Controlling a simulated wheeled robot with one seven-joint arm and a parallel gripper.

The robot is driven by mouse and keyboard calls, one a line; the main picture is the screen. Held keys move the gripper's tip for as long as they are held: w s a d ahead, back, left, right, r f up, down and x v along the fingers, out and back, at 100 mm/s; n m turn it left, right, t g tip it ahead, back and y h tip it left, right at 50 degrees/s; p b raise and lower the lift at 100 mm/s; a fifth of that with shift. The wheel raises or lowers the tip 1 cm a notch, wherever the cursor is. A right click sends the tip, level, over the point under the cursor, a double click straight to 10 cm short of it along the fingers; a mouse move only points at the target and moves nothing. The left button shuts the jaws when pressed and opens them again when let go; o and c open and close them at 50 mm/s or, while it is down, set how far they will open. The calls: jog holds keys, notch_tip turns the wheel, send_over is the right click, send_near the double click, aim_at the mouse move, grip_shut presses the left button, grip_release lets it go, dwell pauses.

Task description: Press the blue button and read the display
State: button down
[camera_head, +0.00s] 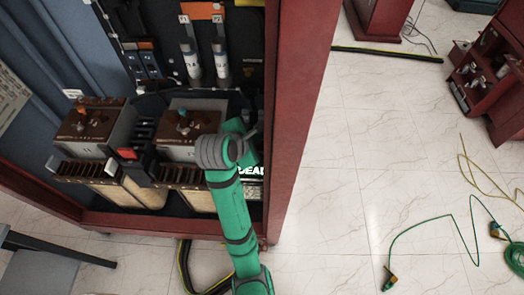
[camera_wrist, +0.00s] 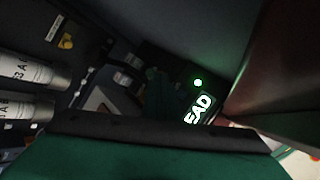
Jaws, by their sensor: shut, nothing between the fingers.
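A lit display (camera_head: 251,170) with white letters reading "DEAD" shows low on the right inside the cabinet in the head view, partly covered by my arm. I cannot make out a blue button in either view. My green arm reaches into the cabinet just left of the display. My gripper's fingers cannot be made out, hidden behind my wrist in the head view.
A red cabinet frame (camera_head: 297,110) stands close on the right of my arm. Two brown-topped transformer units (camera_head: 92,122) and white cylinders (camera_head: 221,62) fill the cabinet. The tiled floor (camera_head: 375,170) at right is partly clear, with a green cable (camera_head: 432,222) on it.

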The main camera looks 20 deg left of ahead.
jog(key=shift+f, duration=0.15)
jog(key=shift+f, duration=4.25)
jog(key=shift+f, duration=0.1)
jog(key=shift+f, duration=0.35)
jog(key=shift+f, duration=0.45)
jog(key=shift+r, duration=0.2)
jog(key=shift+w+r, duration=0.1)
jog(key=shift+r, duration=0.6)
jog(key=shift+r, duration=0.1)
jog(key=shift+r, duration=2.45)
